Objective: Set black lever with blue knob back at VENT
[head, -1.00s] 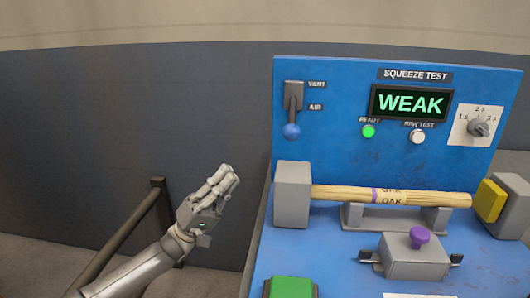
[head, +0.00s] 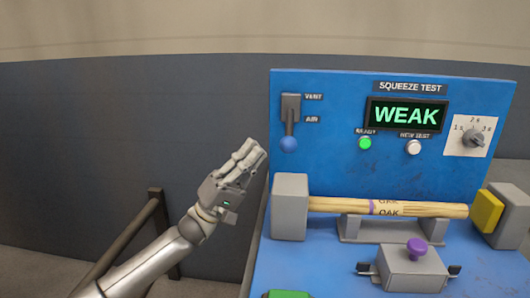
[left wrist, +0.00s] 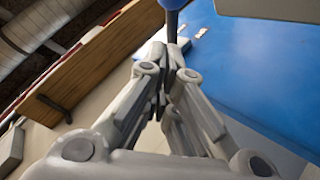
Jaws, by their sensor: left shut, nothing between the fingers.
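The black lever with the blue knob (head: 288,143) is on the upper left of the blue panel, below its grey block. It hangs down, with the knob below the AIR label; VENT is the label above. My left gripper (head: 256,150) is shut and empty, left of the knob and a little lower in the head view. In the left wrist view the blue knob (left wrist: 174,4) shows at the top edge, just beyond the shut fingertips (left wrist: 170,45). I cannot tell whether they touch it. My right gripper is not in view.
The display (head: 406,115) reads WEAK, with a lit green READY light (head: 365,143) below it. A wooden rod (head: 400,208) lies on a grey rest (head: 392,229) between grey blocks. A purple knob (head: 417,248) stands in front. A dark rail (head: 153,220) is behind my left arm.

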